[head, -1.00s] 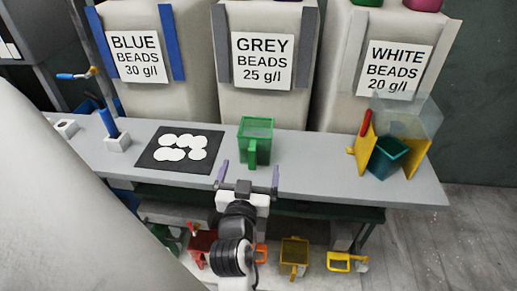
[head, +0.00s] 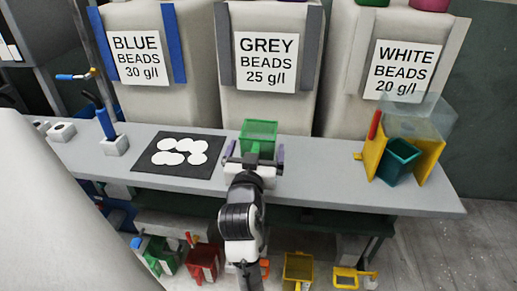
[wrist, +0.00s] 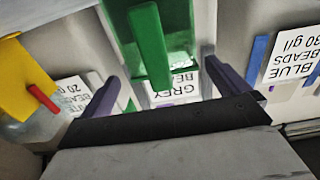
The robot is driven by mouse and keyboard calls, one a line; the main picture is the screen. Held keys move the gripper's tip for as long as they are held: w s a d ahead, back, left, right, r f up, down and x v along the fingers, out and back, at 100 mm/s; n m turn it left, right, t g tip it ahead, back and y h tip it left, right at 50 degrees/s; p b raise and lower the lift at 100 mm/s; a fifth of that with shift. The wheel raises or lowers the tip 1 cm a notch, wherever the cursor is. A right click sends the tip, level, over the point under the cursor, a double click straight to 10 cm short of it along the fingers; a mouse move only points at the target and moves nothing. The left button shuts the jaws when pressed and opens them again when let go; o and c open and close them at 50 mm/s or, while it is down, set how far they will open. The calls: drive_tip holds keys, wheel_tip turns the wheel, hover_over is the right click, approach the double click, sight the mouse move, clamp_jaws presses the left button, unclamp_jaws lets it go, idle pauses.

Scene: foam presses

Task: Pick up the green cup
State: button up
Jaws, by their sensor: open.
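The green cup (head: 259,131) is a square, see-through green container standing upright on the grey bench, in front of the grey beads bin. My gripper (head: 254,152) is open at the near side of the cup, and my wrist hides the cup's lower part in the head view. In the wrist view the green cup (wrist: 160,45) is at the top middle, with its handle pointing toward me. The purple fingers of my gripper (wrist: 165,85) are spread to either side of the handle. I cannot tell whether they touch the cup.
A black mat (head: 150,163) with white discs lies left of the cup. A yellow stand (head: 428,155) with a teal cup (head: 400,157) is to the right. Blue, grey (head: 267,100) and white beads bins line the back. Coloured cups sit on a lower shelf.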

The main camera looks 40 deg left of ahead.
sight(257, 142)
drive_tip(key=p+x, duration=0.1)
drive_tip(key=x, duration=0.3)
drive_tip(key=shift+a+f, duration=0.1)
drive_tip(key=c, duration=0.9)
wheel_tip(257, 142, up, 20)
